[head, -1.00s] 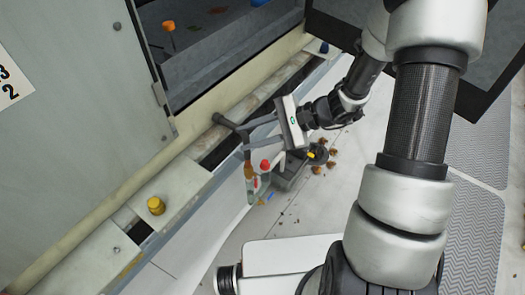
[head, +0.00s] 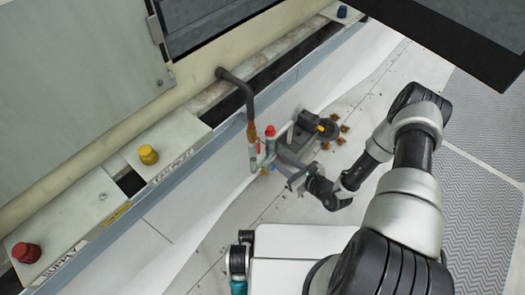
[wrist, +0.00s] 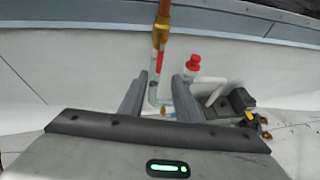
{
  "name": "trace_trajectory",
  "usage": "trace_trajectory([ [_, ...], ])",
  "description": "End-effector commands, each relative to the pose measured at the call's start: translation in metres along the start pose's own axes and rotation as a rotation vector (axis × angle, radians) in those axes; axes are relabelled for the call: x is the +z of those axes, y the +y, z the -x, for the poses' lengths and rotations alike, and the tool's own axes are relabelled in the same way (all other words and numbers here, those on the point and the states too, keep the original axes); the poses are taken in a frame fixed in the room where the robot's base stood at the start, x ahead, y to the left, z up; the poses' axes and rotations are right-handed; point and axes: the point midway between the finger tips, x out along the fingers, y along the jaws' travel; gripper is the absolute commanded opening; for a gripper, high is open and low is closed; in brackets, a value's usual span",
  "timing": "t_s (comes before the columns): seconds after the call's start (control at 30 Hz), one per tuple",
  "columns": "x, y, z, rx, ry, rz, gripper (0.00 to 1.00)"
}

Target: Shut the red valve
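A thin vertical pipe with a copper fitting (head: 252,130) hangs from a dark bent pipe (head: 240,83) at the cabinet's base. A small red lever (wrist: 160,62) lies along the pipe just below the copper fitting (wrist: 162,28). A red cap (head: 270,130) stands beside it, and shows to the right of the pipe in the wrist view (wrist: 194,62). My gripper (wrist: 160,82) is open, with one finger on each side of the pipe in that view. I cannot tell whether the fingers touch it. In the head view my gripper (head: 280,163) is low, beside the pipe.
A red knob (head: 26,253) and a yellow knob (head: 148,154) sit on the labelled ledge at left. A blue knob (head: 342,12) is at the far end. A dark grey fitting (head: 318,127) stands right of the pipe, with brown debris around it. The pale floor behind is mostly clear.

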Motion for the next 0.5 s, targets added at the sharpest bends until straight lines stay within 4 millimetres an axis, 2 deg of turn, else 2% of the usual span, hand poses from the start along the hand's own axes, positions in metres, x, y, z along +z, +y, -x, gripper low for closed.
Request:
trace_trajectory([
  [0.1, -0.003, 0.001, -0.029, 0.003, -0.002, 0.003, 0.3],
  [0.5, -0.003, 0.001, -0.112, 0.002, -0.002, 0.003, 0.3],
])
